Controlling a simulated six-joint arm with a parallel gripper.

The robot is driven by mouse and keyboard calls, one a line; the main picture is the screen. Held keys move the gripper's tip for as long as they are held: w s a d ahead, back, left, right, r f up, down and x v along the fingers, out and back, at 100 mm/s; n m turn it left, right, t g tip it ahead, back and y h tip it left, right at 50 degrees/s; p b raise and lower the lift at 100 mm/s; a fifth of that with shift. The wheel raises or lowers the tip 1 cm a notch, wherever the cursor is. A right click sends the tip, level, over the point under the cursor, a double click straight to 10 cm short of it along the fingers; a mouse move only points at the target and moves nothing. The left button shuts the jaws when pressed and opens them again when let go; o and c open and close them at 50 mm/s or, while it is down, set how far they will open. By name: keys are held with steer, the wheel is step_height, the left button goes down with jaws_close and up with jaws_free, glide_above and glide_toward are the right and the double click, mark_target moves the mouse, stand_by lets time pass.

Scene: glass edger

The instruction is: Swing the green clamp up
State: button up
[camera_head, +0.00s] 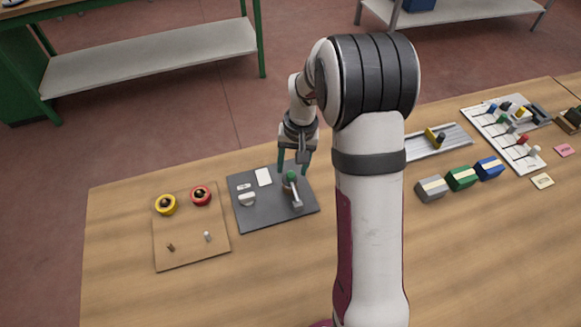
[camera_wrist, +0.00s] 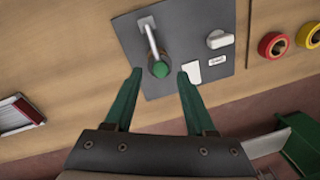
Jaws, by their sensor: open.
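The clamp is a silver lever with a green knob (camera_head: 291,177), set on a dark grey plate (camera_head: 270,217) on the wooden bench. In the head view the silver lever (camera_head: 296,196) runs from the knob toward the near edge of the plate. In the wrist view the green knob (camera_wrist: 158,69) lies just beyond and between my fingertips, and the lever leads up from it. My gripper (camera_head: 294,168) is open, with its two green fingers apart; they also show in the wrist view (camera_wrist: 160,76). I cannot tell whether a finger touches the knob.
The plate also bears a pale knob (camera_head: 247,199) and a white card (camera_head: 263,177). A wooden board (camera_head: 190,247) with yellow (camera_head: 166,204) and red (camera_head: 200,195) rings lies to the left. Grey, green and blue blocks (camera_head: 461,178) stand to the right. The bench's near left is clear.

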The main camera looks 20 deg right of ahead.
mark_target(293, 186)
steer(key=shift+a+f, duration=0.15)
steer(key=shift+f, duration=1.2)
steer(key=shift+c, duration=0.2)
jaws_close()
